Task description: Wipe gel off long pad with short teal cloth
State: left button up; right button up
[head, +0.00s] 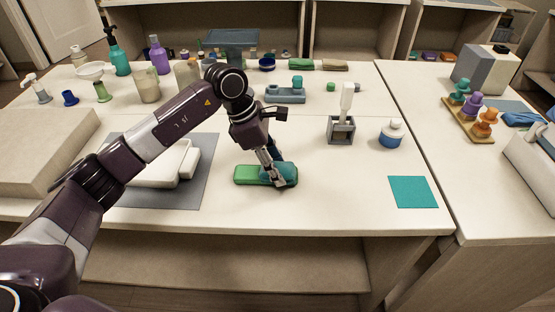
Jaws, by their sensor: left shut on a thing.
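A long green pad (248,175) lies on the front middle of the table. My left gripper (277,180) is over the pad's right end, pointing down. It is shut on a short teal cloth (291,172), which sits on or against that end of the pad. The fingers and cloth hide the pad's right end, and I cannot make out any gel. My right gripper is out of view.
A flat teal square (412,192) lies to the right near the front edge. A grey holder (341,130) with a white-handled tool and a blue jar (391,136) stand behind it. A grey mat (196,188) with a white tray (150,172) is at left.

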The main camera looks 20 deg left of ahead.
pick_arm(q)
jog(key=shift+s+d, duration=0.15)
jog(key=shift+s, duration=0.45)
jog(key=shift+r, duration=0.1)
jog(key=shift+r+p, duration=1.75)
jog(key=shift+r, duration=1.7)
jog(key=shift+w, duration=0.15)
